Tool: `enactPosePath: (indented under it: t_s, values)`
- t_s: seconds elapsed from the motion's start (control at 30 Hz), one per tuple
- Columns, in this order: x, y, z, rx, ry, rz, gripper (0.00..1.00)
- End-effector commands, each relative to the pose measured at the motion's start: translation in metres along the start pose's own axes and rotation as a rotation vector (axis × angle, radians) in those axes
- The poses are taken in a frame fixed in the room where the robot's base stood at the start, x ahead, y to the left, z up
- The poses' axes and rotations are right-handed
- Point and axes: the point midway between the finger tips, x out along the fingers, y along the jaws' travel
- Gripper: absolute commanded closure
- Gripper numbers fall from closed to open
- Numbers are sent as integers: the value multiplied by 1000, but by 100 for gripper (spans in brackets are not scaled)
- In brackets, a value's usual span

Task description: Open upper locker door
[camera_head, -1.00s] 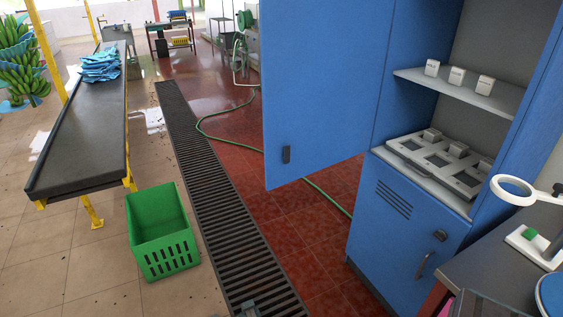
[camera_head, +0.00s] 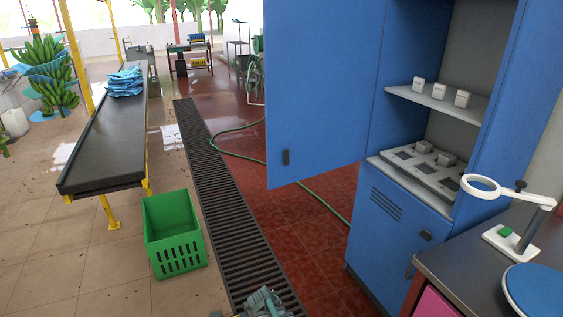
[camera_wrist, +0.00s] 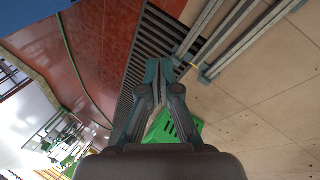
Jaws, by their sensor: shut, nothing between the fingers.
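The blue locker stands at the right in the head view. Its upper door (camera_head: 318,90) is swung wide open to the left, with a small dark handle (camera_head: 286,157) near its lower free edge. The open upper compartment shows a shelf (camera_head: 437,101) with several small white blocks. The lower door (camera_head: 392,228) is shut. My gripper (camera_wrist: 163,70) shows in the wrist view with its fingertips together and nothing between them. Part of my arm's end shows at the bottom of the head view, low over the floor grate and apart from the upper door.
A green crate (camera_head: 174,234) stands on the floor left of the drain grate (camera_head: 222,190). A black conveyor table (camera_head: 108,135) is further left. A work table with a ring magnifier (camera_head: 481,186) is at the right. A green hose (camera_head: 310,190) runs behind the door.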

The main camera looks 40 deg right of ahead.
Motion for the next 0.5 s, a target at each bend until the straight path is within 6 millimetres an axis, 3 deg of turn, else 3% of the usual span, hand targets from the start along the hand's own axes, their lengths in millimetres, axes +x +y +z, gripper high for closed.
enactPosePath:
  t_s: [0.03,0.17,0.3,0.4,0.5]
  values:
    - [-8,45,-16,-35,58,84,100]
    - [-40,150,-49,-191,183,322,100]
    - [-95,257,-76,-428,266,614,100]
    - [-147,322,-91,-651,287,841,100]
    - [-204,372,-107,-935,267,1082,100]
